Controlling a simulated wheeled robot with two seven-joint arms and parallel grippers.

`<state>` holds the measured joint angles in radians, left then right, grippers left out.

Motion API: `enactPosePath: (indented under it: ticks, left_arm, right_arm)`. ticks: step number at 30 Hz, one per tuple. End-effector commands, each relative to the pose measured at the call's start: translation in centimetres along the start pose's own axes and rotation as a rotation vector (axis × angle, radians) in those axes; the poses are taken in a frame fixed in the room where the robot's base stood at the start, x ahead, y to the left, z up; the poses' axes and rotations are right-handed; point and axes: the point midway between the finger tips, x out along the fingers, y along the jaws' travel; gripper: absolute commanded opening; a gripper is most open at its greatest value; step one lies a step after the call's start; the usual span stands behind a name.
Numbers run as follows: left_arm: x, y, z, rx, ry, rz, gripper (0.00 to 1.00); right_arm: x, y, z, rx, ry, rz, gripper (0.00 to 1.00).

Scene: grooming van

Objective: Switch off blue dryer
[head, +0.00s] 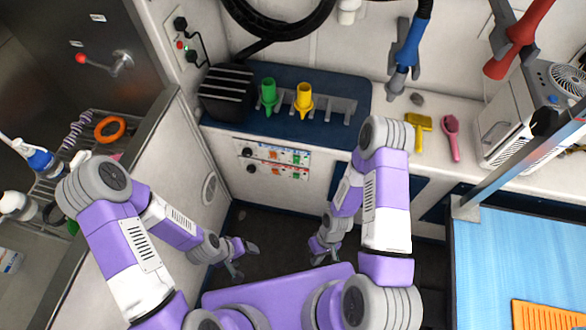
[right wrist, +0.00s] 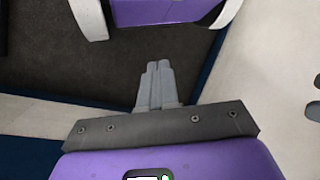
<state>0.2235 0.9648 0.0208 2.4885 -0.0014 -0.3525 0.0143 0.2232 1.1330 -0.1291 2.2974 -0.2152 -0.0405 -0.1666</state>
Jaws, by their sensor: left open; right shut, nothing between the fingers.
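A front panel below the blue mat holds two rows of controls, an upper row (head: 272,153) and a lower row (head: 276,170), each with a black knob and small colored parts. They are too small to read their settings. My left gripper (head: 245,261) is open and empty over the dark floor, below and in front of the panel. My right gripper (head: 321,253) is shut and empty, low and to the right of the panel. Its closed fingers show in the right wrist view (right wrist: 158,68).
A red dryer (head: 517,42) hangs at the upper right. Green (head: 268,93) and yellow (head: 304,98) nozzles stand in a rack. A wall box (head: 186,45) holds black plugs. A metal tub (head: 95,120) stands left, a blue-topped table (head: 500,270) right.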

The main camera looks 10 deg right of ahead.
Motion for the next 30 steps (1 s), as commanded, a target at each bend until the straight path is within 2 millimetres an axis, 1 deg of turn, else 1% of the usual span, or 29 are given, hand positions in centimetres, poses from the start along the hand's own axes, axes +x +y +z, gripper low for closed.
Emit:
enactPosePath:
  ticks: [1, 4, 8, 11, 12, 14, 16, 18, 20, 21, 23, 26, 27, 29, 30]
  left_arm:
    - [0.1, -0.1, 0.1, -0.001, -0.002, -0.001, 0.73]
    - [0.4, -0.2, 0.1, -0.002, -0.003, -0.001, 0.73]
    - [0.8, -0.4, 0.1, -0.002, -0.002, -0.001, 0.73]
    - [1.1, -0.5, 0.1, -0.002, -0.002, -0.001, 0.73]
    - [1.3, -0.6, 0.1, -0.002, -0.002, -0.001, 0.73]
    - [1.5, -0.6, 0.0, -0.002, -0.002, -0.001, 0.73]
    - [1.7, -0.7, 0.0, -0.002, -0.002, -0.001, 0.73]
    - [2.0, -0.8, 0.0, -0.002, -0.002, -0.001, 0.73]
    - [2.2, -0.9, 0.0, -0.002, -0.002, -0.001, 0.73]
    - [2.3, -0.9, 0.0, -0.002, -0.002, -0.001, 0.73]
    - [2.5, -1.0, 0.0, -0.002, -0.002, -0.001, 0.73]
    - [2.8, -1.1, 0.0, -0.002, -0.002, -0.001, 0.73]
    - [3.0, -1.2, 0.0, -0.002, -0.002, -0.001, 0.73]
    - [3.2, -1.3, 0.0, -0.002, -0.002, -0.001, 0.73]
    - [3.3, -1.3, 0.0, -0.002, -0.002, -0.001, 0.73]
  right_arm:
    - [0.7, -0.3, 0.7, -0.115, -0.057, 0.013, 0.00]
    - [1.5, -0.6, 1.9, -0.327, -0.153, 0.036, 0.00]
    - [2.3, -0.3, 3.6, -0.655, -0.313, 0.082, 0.00]
    - [2.5, 1.0, 4.6, -0.950, -0.478, 0.136, 0.00]
    - [2.4, 1.7, 4.8, -1.068, -0.551, 0.162, 0.00]
    - [2.0, 2.8, 4.8, -1.241, -0.666, 0.204, 0.00]
    - [1.4, 4.2, 4.2, -1.434, -0.809, 0.259, 0.00]
    - [0.5, 5.5, 3.1, -1.616, -0.965, 0.321, 0.00]
    - [-0.5, 6.4, 1.7, -1.764, -1.106, 0.380, 0.00]
    - [-1.2, 6.9, 0.5, -1.855, -1.207, 0.425, 0.00]
    - [-2.3, 7.3, -1.4, -1.981, -1.365, 0.494, 0.00]
    - [-4.3, 6.9, -5.4, -2.155, -1.653, 0.630, 0.00]
    - [-5.1, 6.4, -7.1, -2.209, -1.778, 0.689, 0.00]
    - [-6.2, 5.1, -9.7, -2.268, -1.969, 0.785, 0.00]
    - [-6.9, 4.0, -11.3, 2.180, 1.992, -0.810, 0.00]
